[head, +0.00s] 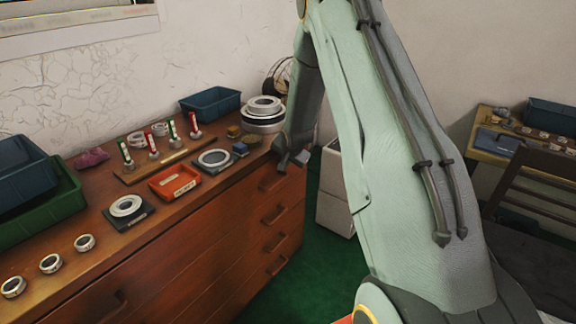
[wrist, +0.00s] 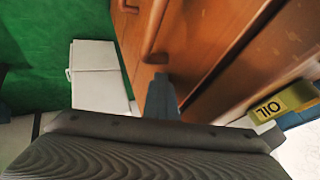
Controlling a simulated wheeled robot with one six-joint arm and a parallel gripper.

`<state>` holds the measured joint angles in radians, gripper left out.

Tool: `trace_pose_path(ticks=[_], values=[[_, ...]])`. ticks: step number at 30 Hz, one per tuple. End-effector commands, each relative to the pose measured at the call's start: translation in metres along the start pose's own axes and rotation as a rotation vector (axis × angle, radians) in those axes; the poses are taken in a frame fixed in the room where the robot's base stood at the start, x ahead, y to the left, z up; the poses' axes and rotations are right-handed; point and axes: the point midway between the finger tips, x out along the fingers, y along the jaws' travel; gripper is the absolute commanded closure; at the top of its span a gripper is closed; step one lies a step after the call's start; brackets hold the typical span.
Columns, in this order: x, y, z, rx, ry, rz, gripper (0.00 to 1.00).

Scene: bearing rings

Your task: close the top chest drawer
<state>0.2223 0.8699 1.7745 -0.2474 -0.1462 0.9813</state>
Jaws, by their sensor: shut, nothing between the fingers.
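The wooden chest (head: 150,255) stands against the wall, with a column of drawers at its right end. The top drawer (head: 262,193) has a bar handle (head: 279,181), and a drawer handle (wrist: 153,35) also shows in the wrist view. I cannot tell for sure whether the top drawer stands out from the chest. My gripper (head: 292,158) is at the chest's right end, near the top edge and close to the top drawer front. In the wrist view its fingers (wrist: 162,92) are together and empty, pointing at the wood beside the handle. Contact is unclear.
The chest top carries a red tray (head: 175,184), ring stacks (head: 263,107), a peg board (head: 152,168) and blue bins (head: 210,104). A yellow oil box (wrist: 283,100) is near my gripper. A white box (head: 336,195) stands on the green floor (head: 318,250) beside the chest.

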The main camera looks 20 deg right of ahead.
Motion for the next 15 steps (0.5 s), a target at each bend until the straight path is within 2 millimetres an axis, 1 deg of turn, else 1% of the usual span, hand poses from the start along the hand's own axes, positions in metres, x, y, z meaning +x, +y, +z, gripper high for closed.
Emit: trace_pose_path(ticks=[1, 9, 15], values=[[0.0011, -0.0045, -0.0004, -0.003, 0.004, -0.008, 1.0], [0.0011, -0.0076, 0.0005, -0.007, 0.005, -0.013, 1.0], [-0.0036, -0.002, -0.0001, -0.008, 0.004, -0.013, 1.0]])
